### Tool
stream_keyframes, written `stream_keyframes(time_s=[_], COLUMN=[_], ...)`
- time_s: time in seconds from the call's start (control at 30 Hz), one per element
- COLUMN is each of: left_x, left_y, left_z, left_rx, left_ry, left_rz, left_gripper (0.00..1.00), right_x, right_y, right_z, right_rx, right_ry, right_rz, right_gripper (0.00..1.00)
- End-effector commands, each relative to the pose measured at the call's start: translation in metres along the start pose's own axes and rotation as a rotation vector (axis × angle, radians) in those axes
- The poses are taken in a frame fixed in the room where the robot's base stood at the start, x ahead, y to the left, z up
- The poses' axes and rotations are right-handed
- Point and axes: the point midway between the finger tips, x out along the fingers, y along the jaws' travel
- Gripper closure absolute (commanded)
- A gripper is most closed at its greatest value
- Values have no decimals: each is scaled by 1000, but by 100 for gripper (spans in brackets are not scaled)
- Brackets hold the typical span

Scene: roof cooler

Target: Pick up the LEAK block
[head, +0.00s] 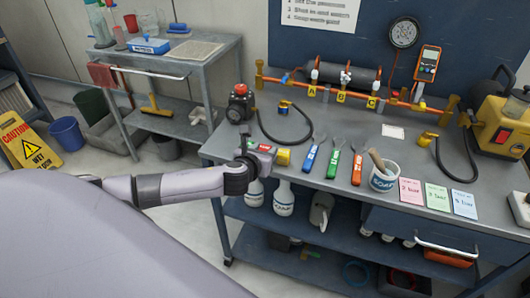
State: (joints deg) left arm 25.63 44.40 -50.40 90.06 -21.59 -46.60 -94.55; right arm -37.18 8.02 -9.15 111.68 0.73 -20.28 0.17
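A small red block with a pale label (265,148) is at the left front part of the grey workbench (330,212). It looks like the LEAK block, but its lettering is too small to read surely. My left gripper (257,156) is right at this block, over the bench's left front edge. Its dark body hides part of the block's near side. I cannot tell whether its fingers are open or closed around the block. A yellow block (283,157) sits just right of the red one. My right gripper is out of view.
Blue (309,155), green (331,160) and orange (357,163) handled tools lie to the right, then a white pot (384,177) and coloured cards. A black-and-red device (240,104) and a black hose (268,130) are behind. A pipe rig with valves spans the back.

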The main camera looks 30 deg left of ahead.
Motion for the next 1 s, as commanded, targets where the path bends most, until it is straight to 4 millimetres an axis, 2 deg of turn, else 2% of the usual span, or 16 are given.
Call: stream_keyframes(time_s=[0.03, 0.1, 0.4, 0.57, 0.77, 1.0], left_x=[0, 0, -1, -4, -16, -43], left_y=[0, 0, 0, 1, 0, 0], left_z=[0, 0, 1, 10, 41, 105], left_rx=[0, 0, 0, -1, 0, 0], left_ry=[0, 0, 0, -2, -5, -7], left_rz=[0, 0, 1, 0, -1, -2], left_gripper=[74, 94, 94, 94, 94, 94], right_x=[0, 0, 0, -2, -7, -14], right_y=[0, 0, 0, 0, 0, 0], right_z=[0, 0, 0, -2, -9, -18], right_rx=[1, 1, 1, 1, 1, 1], right_ry=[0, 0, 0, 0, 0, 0], right_rz=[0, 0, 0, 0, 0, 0], right_gripper=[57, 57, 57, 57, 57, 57])
